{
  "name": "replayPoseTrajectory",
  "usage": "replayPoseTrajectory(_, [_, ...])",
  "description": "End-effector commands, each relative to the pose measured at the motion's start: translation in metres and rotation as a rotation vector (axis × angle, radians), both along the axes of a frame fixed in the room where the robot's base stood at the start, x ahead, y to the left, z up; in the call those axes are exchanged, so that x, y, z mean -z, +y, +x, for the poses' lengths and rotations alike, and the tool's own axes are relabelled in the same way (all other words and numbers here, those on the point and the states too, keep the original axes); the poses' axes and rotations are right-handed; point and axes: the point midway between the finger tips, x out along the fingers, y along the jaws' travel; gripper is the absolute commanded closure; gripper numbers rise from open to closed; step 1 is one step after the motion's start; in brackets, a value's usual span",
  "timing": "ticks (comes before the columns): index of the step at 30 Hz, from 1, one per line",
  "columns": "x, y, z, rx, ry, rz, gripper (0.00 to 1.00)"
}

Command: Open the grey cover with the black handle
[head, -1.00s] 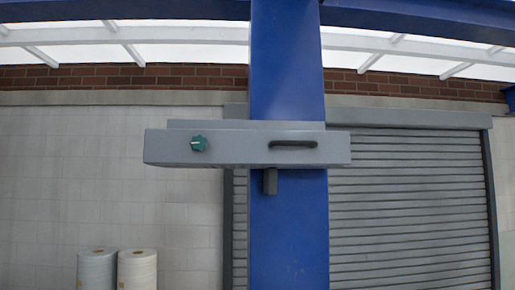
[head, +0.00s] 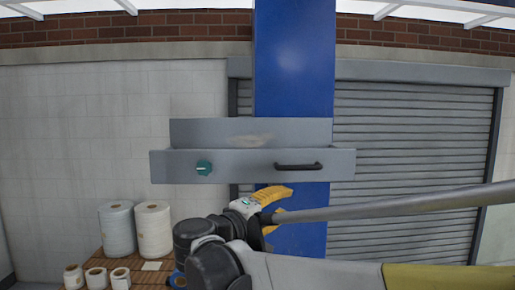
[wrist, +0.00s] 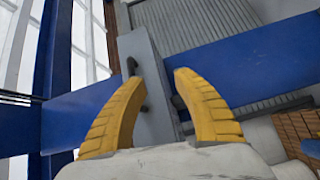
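The grey cover (head: 240,167) is a long box-like front on the blue column, with a black bar handle (head: 298,166) on its right half and a green knob (head: 204,168) on its left. A grey back panel (head: 200,131) rises behind it. My gripper (head: 285,203) has yellow fingers and is just below the handle in the head view, apart from it. In the wrist view my gripper (wrist: 159,80) is open and empty. The grey cover (wrist: 142,42) runs up between the fingers, and the black handle (wrist: 132,66) shows beside the left fingertip, partly hidden by it.
The blue column (head: 294,70) stands behind the cover. A grey roller shutter (head: 415,150) is at the right. White rolls (head: 153,230) stand on a wooden surface (head: 186,208) at the lower left. Open space surrounds the cover's front.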

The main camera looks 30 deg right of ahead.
Motion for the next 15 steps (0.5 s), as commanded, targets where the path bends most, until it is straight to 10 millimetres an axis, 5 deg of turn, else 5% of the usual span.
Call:
replayPoseTrajectory(1, [-0.025, 0.004, 0.007, 0.004, -0.012, -0.042, 0.64])
replayPoseTrajectory(4, [-0.047, 0.009, 0.013, 0.015, -0.034, -0.105, 0.64])
replayPoseTrajectory(8, [-0.055, 0.007, 0.017, 0.020, -0.043, -0.133, 0.64])
replayPoseTrajectory(15, [-0.060, -0.031, 0.031, 0.023, -0.043, -0.132, 0.64])
